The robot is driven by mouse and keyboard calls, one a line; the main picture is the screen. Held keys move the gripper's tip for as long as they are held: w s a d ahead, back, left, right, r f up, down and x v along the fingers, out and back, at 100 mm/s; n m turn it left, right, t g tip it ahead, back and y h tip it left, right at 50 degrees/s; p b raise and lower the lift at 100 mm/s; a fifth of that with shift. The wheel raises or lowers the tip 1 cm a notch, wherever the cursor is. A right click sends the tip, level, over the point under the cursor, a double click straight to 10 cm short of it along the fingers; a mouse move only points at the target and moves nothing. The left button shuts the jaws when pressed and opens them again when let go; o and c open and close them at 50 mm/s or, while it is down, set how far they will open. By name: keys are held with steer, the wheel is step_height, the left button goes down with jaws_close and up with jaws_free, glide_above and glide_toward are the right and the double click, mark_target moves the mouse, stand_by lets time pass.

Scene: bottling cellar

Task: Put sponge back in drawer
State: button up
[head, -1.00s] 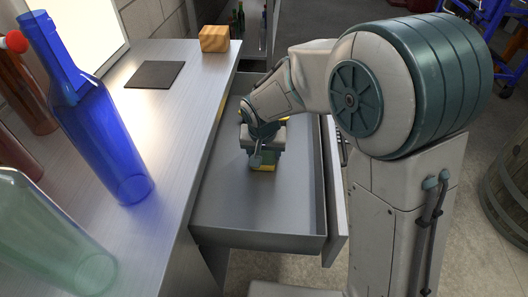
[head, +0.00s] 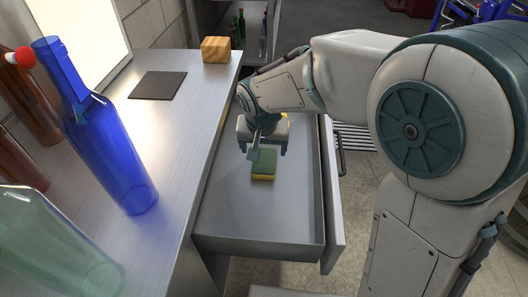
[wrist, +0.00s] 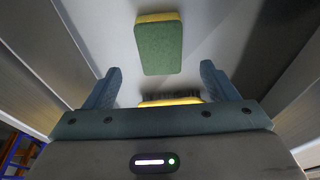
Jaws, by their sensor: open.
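The sponge (head: 263,165), green on top and yellow below, lies flat on the floor of the open drawer (head: 230,218). In the wrist view the sponge (wrist: 159,46) is beyond my fingertips, apart from them. My gripper (head: 262,148) is above the drawer, behind the sponge in the head view. In the wrist view my gripper (wrist: 159,80) is open, with nothing between its fingers. A yellow thing with dark bristles, like a brush (wrist: 170,98), shows in the drawer close to the gripper's palm, partly hidden by it.
A blue bottle (head: 105,145), a clear greenish bottle (head: 55,245) and brown bottles (head: 30,110) stand on the counter (head: 165,150) left of the drawer. A dark mat (head: 158,85) and a wooden block (head: 216,49) are farther back. The drawer's front half is clear.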

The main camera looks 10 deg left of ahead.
steer(key=shift+v, duration=1.8)
steer(key=shift+p, duration=0.35)
